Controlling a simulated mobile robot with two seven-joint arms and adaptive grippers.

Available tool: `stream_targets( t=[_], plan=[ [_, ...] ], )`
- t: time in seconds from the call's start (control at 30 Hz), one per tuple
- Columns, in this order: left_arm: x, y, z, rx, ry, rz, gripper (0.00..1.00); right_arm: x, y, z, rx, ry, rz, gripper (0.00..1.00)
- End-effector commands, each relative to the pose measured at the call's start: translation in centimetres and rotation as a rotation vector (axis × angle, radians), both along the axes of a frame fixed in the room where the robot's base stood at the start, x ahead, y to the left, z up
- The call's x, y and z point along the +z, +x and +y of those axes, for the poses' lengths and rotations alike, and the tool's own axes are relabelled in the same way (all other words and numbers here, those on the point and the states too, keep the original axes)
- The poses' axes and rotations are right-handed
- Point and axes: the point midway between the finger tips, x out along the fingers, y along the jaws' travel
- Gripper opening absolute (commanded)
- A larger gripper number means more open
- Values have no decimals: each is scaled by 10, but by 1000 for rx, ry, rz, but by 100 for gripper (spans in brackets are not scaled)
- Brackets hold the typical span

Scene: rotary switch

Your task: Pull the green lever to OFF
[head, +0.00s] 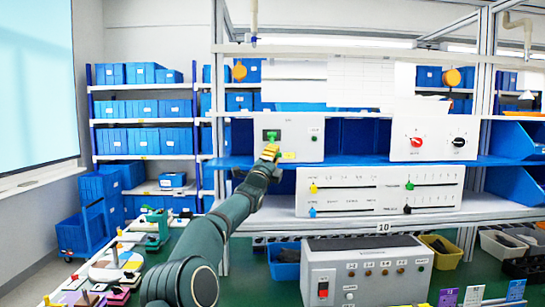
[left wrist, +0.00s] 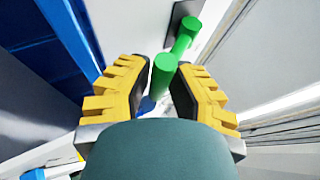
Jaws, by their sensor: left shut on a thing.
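The green lever (head: 271,135) is on the front of a light grey switch box (head: 300,135) on the blue shelf. My left gripper (head: 270,152), with yellow fingers, is at the front of this box, just below the lever's dark plate. In the left wrist view, the green lever (left wrist: 184,42) has a bar and a round knob, and its end lies between the two yellow fingers (left wrist: 162,78). The left gripper is shut on the lever. The OFF marking cannot be read. My right gripper is out of view.
A panel with red and black knobs (head: 434,138) stands right on the same shelf. A slider panel (head: 379,192) is below. A grey control box (head: 367,272) is in front. A table of coloured parts (head: 110,268) is at lower left.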

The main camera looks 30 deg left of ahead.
Motion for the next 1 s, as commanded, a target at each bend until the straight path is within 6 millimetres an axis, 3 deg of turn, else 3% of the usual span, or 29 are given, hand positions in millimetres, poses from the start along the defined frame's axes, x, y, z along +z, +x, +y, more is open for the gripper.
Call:
stream_targets(
  t=[0.37,0.4,0.47,1.0],
  plan=[
    [3,-1,0,0,-1,-7,0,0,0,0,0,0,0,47],
    [3,-1,0,0,-1,-7,32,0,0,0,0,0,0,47],
    [3,-1,0,0,-1,-7,53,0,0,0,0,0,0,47],
    [-2,-6,0,-3,2,-3,53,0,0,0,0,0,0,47]
  ],
)
